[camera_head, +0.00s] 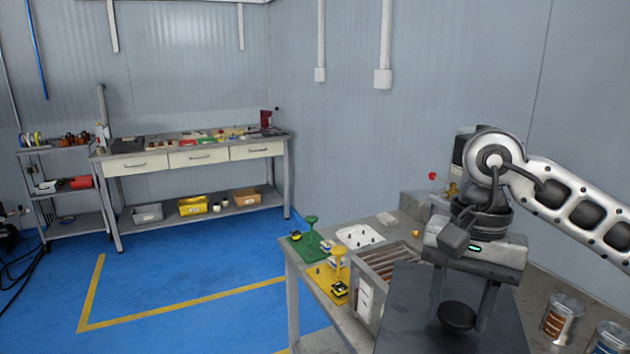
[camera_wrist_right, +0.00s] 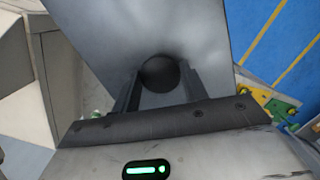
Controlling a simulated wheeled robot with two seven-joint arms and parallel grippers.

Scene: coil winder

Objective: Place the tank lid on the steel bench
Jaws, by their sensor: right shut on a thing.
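The tank lid (camera_head: 408,305) is a flat dark grey plate with a round black knob (camera_head: 458,315). My right gripper (camera_head: 462,310) is shut on the knob from above, one finger on each side. In the right wrist view the knob (camera_wrist_right: 160,73) sits between the two fingers, with the grey lid (camera_wrist_right: 135,22) around it. The lid overlaps the near grey metal bench (camera_head: 325,340) in the head view. I cannot tell whether it touches what is beneath. The tank is not clearly visible. My left gripper is not in view.
Green (camera_head: 309,240) and yellow (camera_head: 334,280) fixtures, a white tray (camera_head: 360,236) and a slatted grey box (camera_head: 385,265) crowd the near bench. Two cans (camera_head: 562,318) stand at right. A drawered bench (camera_head: 200,157) stands at the back wall; blue floor (camera_head: 190,265) lies between.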

